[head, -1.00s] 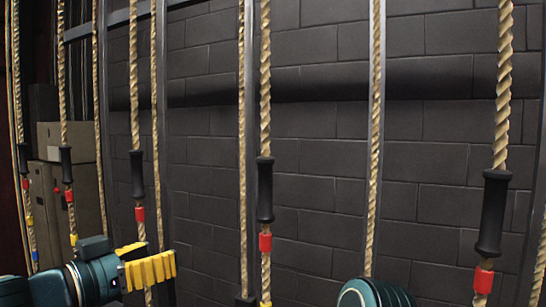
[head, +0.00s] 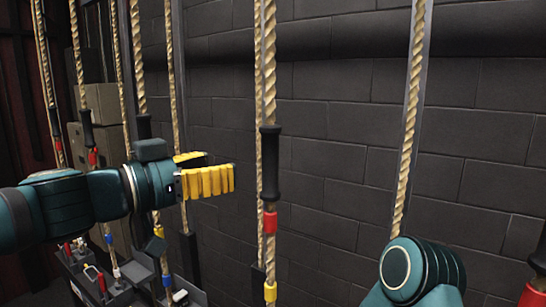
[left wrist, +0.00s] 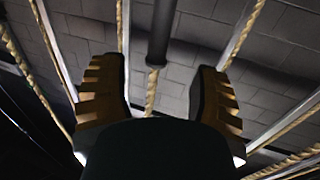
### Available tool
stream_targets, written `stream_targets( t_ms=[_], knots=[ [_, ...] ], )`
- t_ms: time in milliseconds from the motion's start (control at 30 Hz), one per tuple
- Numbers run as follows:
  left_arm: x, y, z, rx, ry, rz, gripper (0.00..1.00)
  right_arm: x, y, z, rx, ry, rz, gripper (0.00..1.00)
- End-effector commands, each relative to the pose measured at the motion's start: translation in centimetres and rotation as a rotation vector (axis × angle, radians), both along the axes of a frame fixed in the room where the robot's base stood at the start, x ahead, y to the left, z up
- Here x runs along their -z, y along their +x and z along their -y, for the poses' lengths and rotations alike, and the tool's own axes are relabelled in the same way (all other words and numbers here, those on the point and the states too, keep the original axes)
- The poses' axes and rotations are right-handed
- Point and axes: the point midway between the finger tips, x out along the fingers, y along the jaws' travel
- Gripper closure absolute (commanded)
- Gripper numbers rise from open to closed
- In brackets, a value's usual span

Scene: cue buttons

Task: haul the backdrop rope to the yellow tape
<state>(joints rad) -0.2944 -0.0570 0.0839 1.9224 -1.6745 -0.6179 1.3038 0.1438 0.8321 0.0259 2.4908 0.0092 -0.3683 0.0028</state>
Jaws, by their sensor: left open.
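Several tan ropes hang in a row; no label shows which one is the backdrop rope. The middle rope (head: 269,75) carries a black grip (head: 270,165), with red tape (head: 270,221) below it and yellow tape (head: 270,291) lower still, near the bottom edge. My left gripper (head: 221,168), with yellow fingers, is open and empty just left of this black grip, apart from it in the picture. In the left wrist view, a black grip (left wrist: 162,32) and rope (left wrist: 151,92) show ahead between the spread fingers. My right gripper is out of view.
More ropes with black grips, such as one grip (head: 86,130) with red tape (head: 92,156), stand at left. A low dark rail (head: 120,297) with levers runs below them. A dark block wall (head: 335,140) closes the back.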

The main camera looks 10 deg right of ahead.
Motion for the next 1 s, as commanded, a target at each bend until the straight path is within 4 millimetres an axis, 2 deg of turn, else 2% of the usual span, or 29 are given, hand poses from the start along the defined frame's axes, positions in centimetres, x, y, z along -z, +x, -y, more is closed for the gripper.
stream_targets(
  t_ms=[300,500,700,1000],
  knots=[
    [0.2,3.1,5.6,0.004,0.000,-0.001,0.38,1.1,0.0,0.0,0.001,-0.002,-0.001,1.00],
    [0.2,4.8,8.4,0.002,0.001,-0.002,0.38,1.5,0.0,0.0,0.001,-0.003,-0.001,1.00],
    [0.0,5.6,9.9,0.001,0.000,0.001,0.38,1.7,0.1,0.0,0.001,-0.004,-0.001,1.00],
    [0.1,5.8,10.2,0.000,0.001,0.000,0.38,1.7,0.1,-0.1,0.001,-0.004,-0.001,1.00]
  ],
)
